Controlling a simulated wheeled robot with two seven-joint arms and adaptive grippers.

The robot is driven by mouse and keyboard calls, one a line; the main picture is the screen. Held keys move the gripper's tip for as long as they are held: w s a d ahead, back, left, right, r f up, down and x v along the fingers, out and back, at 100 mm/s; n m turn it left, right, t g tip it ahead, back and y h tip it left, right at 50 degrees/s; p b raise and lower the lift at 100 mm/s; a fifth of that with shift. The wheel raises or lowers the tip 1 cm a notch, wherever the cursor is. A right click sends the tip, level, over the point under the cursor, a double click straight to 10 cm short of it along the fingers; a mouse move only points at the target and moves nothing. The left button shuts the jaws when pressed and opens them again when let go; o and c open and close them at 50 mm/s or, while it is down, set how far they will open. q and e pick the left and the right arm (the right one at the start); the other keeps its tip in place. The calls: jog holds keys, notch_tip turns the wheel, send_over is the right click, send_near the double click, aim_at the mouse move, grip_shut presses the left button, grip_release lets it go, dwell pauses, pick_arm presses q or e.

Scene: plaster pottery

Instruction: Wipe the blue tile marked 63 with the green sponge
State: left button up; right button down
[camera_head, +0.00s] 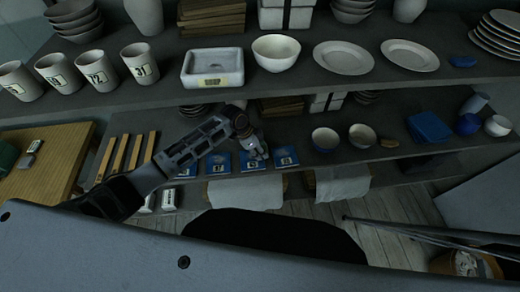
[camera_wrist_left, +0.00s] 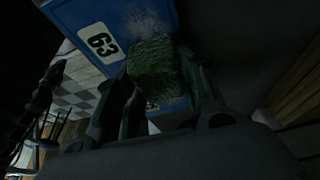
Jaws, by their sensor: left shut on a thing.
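The blue tile marked 63 (camera_wrist_left: 135,18) fills the top of the left wrist view, with a white number label and a pale dusty smear beside it. My left gripper (camera_wrist_left: 158,95) is shut on the green sponge (camera_wrist_left: 153,66), which overlaps the tile in that view; I cannot tell whether they touch. In the head view my left gripper (camera_head: 254,150) is low over a row of several blue tiles (camera_head: 217,164) on the lower shelf. The labels there are too small to read, and the sponge cannot be made out. My right gripper is not in view.
The upper shelf (camera_head: 290,88) with cups, a stone basin (camera_head: 213,68), bowls and plates overhangs the tile row. Two bowls (camera_head: 325,139) stand right of the tiles. Cloths (camera_head: 342,184) hang from the lower shelf's front. A wooden table (camera_head: 55,165) is at left.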

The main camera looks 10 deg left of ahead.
aim_at(246, 157)
pick_arm(q)
jog(key=shift+s, duration=0.1)
jog(key=shift+s+a+r+p, duration=0.1)
jog(key=shift+s+a+p, duration=0.1)
jog(key=shift+a+p, duration=0.55)
jog(key=shift+s+a+p, duration=0.2)
jog(key=shift+a+p, duration=0.2)
jog(key=shift+a, duration=0.65)
jog(key=shift+s+a, duration=0.1)
jog(key=shift+a, duration=0.05)
jog(key=shift+s+a+p, duration=0.25)
jog(key=shift+a+p, duration=0.35)
jog(key=shift+a, duration=0.25)
jog(key=shift+s+a+p, duration=0.25)
jog(key=shift+a+p, duration=0.05)
jog(key=shift+a, duration=0.55)
jog(key=shift+f, duration=0.2)
jog(key=shift+r, duration=0.15)
